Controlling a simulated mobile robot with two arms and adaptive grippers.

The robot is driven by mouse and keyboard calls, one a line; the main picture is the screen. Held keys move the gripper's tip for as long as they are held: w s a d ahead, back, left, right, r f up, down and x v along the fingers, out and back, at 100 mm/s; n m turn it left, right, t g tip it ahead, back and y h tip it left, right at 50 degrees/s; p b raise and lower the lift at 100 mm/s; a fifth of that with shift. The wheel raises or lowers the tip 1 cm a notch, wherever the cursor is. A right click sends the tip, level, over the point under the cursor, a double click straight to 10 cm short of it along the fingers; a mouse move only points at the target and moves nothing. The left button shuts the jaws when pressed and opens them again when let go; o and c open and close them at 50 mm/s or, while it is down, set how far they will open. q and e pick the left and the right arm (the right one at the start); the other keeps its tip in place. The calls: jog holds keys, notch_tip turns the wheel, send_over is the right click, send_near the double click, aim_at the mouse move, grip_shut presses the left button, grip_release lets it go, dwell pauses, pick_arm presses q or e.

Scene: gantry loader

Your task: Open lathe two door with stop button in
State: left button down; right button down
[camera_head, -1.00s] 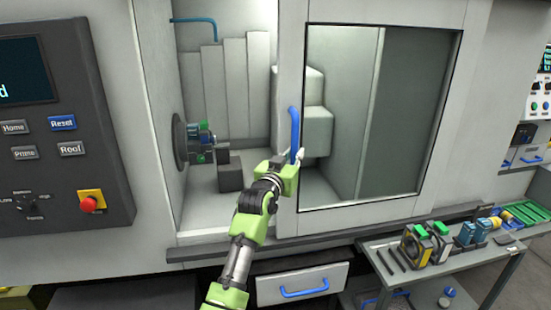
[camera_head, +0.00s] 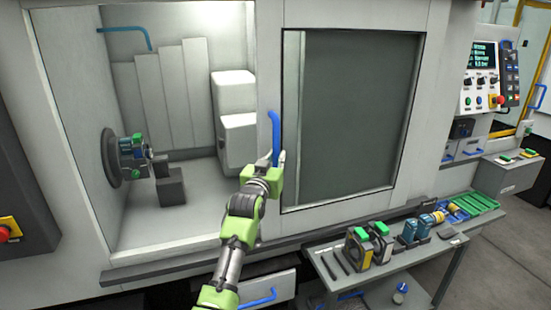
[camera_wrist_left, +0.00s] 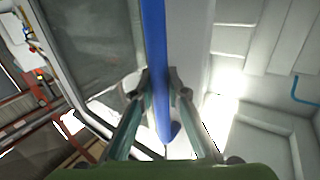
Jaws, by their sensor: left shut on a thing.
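The lathe's sliding door (camera_head: 270,40) has a dark window (camera_head: 360,120) and a vertical blue handle (camera_head: 275,130) on its left edge. My left gripper (camera_head: 272,160) is shut on the lower part of this handle. In the left wrist view, the two fingers (camera_wrist_left: 163,82) close around the blue bar (camera_wrist_left: 154,40). The doorway left of the door stands wide open, showing the chuck (camera_head: 125,156) and the pale interior. A red stop button (camera_head: 5,232) on a yellow plate shows at the left edge; I cannot tell whether it is pressed in. My right gripper is out of view.
A cart (camera_head: 385,262) with several small tools and parts stands in front of the machine at the right. A drawer with a blue handle (camera_head: 258,299) lies below the doorway.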

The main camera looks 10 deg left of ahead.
pick_arm(q)
jog(key=c, duration=2)
grip_release()
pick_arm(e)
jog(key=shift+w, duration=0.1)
pick_arm(q)
jog(key=s, duration=1.2)
jog(key=shift+a, duration=0.25)
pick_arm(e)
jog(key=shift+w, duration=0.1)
